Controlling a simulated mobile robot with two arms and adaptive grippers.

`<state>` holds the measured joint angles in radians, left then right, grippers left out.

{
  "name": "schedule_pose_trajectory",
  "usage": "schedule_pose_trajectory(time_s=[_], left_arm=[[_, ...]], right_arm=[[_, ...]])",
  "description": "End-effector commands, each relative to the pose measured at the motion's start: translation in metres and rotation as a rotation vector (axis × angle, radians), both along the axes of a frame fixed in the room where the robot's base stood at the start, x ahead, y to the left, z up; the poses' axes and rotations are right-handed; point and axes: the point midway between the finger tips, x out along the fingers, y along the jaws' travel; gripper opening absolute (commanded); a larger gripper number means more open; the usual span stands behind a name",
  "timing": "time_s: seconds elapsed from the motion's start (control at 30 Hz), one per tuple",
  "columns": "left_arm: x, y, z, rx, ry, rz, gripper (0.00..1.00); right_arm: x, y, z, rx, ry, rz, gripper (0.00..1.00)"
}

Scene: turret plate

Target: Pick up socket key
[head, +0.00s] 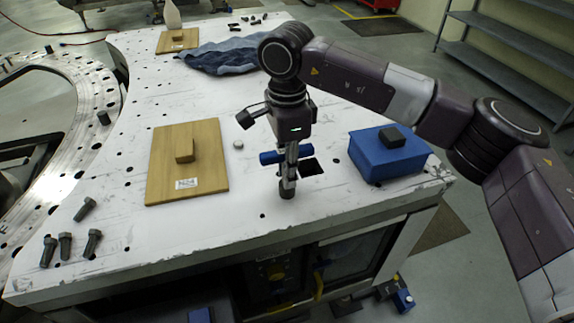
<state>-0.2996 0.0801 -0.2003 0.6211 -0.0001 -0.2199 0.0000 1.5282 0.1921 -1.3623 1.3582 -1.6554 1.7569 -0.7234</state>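The socket key (268,157) appears as a blue crosswise handle with a grey upright shaft and a dark round lower end, near the front right of the white table. My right gripper (290,160) points straight down over it, with its fingers at the blue handle. The fingers overlap the key and are seen edge-on, so I cannot tell whether they are closed on it. It is also unclear whether the key's lower end touches the table. My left gripper is not in view.
A blue box (385,165) with a black block on top stands right of the key. A square dark hole (311,167) lies beside the key. A wooden board (160,160) with a small block lies left. Several bolts (65,245) stand front left. A blue cloth (220,56) lies behind.

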Motion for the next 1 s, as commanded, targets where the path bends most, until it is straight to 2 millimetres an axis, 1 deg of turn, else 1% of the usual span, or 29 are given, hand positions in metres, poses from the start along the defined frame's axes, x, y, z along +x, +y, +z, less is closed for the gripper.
schedule_pose_trajectory(time_s=[0.03,0.13,0.17,0.77,0.87,1.0], left_arm=[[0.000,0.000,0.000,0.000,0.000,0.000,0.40],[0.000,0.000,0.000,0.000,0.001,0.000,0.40],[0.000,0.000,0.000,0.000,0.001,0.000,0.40],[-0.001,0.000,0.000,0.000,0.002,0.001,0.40],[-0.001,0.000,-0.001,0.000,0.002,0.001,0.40],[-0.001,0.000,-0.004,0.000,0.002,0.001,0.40]], right_arm=[[0.000,0.000,0.000,0.000,0.000,0.000,0.13],[0.000,0.000,0.000,0.000,0.000,0.000,0.02],[0.000,0.000,0.000,0.000,0.000,0.000,0.00],[0.000,0.000,0.002,0.001,-0.002,0.000,0.00],[0.001,0.000,0.005,0.001,-0.002,0.000,0.00],[0.001,0.000,0.016,0.001,-0.004,0.000,0.00]])
